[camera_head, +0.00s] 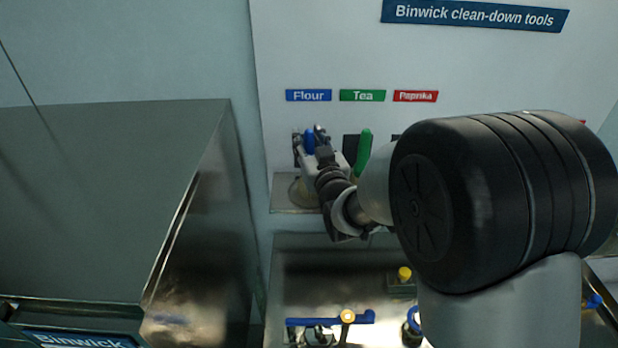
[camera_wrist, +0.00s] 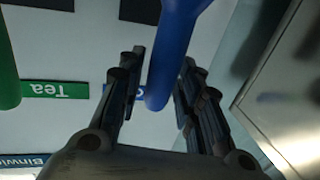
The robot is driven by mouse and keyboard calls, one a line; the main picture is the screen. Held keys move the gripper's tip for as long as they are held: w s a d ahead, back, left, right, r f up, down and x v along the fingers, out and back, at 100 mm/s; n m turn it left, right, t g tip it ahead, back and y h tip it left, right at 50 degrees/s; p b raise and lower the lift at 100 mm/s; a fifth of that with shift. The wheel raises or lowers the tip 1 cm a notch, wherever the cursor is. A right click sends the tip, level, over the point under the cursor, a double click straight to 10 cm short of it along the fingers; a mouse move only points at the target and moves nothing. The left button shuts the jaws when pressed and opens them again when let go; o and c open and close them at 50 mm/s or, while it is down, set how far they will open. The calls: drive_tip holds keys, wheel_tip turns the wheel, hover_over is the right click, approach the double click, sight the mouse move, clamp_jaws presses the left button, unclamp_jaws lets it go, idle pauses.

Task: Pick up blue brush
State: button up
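The blue brush (camera_head: 309,141) hangs on the wall panel below the blue "Flour" label (camera_head: 311,95). Its handle (camera_wrist: 171,55) runs between the two fingers of my gripper (camera_wrist: 160,92) in the wrist view. The fingers are apart, with a visible gap between the left finger and the handle; the right finger is close to it. I cannot tell whether the right finger touches. In the head view my gripper (camera_head: 312,146) is at the blue handle. The brush's lower part is mostly hidden behind my gripper.
A green brush (camera_head: 363,153) hangs just right, under the "Tea" label (camera_head: 362,95); its handle also shows in the wrist view (camera_wrist: 7,60). A steel cabinet (camera_head: 110,190) stands at the left.

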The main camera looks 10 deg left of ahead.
clamp_jaws()
drive_tip(key=shift+r, duration=0.1)
